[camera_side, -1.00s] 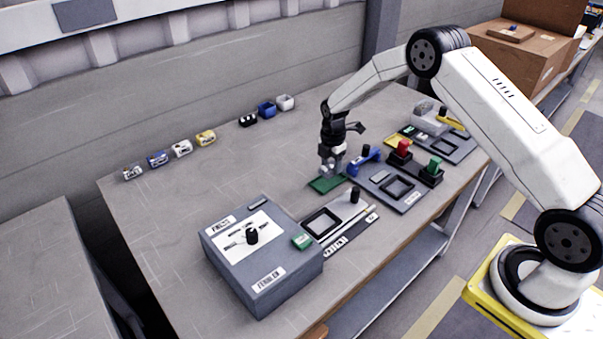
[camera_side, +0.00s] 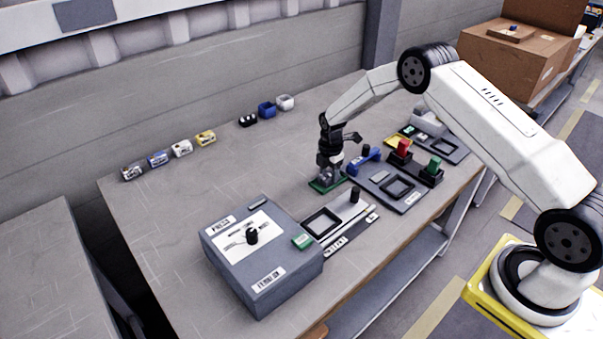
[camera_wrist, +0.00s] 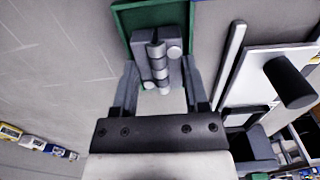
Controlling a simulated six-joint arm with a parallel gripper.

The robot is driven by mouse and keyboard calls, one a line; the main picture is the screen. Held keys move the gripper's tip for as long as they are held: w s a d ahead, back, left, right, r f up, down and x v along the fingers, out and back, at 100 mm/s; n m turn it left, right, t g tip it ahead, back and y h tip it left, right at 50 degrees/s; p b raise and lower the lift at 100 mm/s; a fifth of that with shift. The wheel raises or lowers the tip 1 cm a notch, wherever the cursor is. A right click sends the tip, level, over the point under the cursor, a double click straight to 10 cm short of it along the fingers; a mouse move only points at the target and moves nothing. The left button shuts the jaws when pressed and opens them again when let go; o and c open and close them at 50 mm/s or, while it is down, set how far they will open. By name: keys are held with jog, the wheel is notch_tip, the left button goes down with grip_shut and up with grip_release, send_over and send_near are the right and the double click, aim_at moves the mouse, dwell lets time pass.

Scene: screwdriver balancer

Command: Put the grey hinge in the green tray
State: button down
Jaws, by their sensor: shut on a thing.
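The grey hinge (camera_wrist: 158,62) is between the two fingers of my gripper (camera_wrist: 159,80) in the wrist view, with its knuckled barrel and round screw heads showing. My gripper is shut on it. The green tray (camera_wrist: 122,20) lies just beneath and beyond the hinge in the wrist view, with its rim around the hinge's far part. In the side view the green tray (camera_side: 318,187) is partly hidden by my gripper (camera_side: 328,178), which is low over it. I cannot tell whether the hinge touches the tray floor.
A grey box with a black knob (camera_side: 252,237) stands at the front left. Several small bins line the back. The table's left middle is clear.

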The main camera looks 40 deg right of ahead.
aim_at(329, 174)
jog(key=shift+f, duration=0.2)
jog(key=shift+c, duration=0.5)
grip_release()
jog(key=shift+r, duration=0.1)
notch_tip(329, 174, up, 12)
jog(key=shift+r, duration=0.1)
dwell(0.5)
jog(key=shift+s, duration=0.1)
